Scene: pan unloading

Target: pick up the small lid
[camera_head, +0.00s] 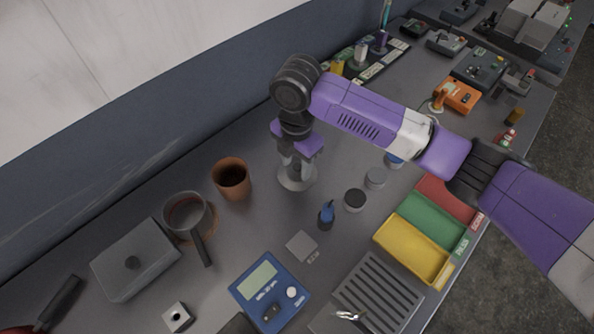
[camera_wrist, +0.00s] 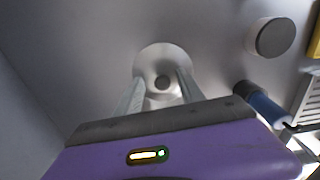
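The small lid (camera_head: 296,186) is a pale round disc lying on the grey bench below my gripper in the head view. My gripper (camera_wrist: 161,88) is open, with one finger to each side of the knob. A gap shows between each finger and the knob. In the head view my gripper (camera_head: 296,164) points down over the lid, and its fingers partly hide it. I cannot tell the remaining height exactly.
A terracotta pot (camera_head: 232,180) stands left of the lid. A handled pan (camera_head: 188,212), a grey box (camera_head: 135,262) and a yellow tray (camera_head: 411,251) lie farther off.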

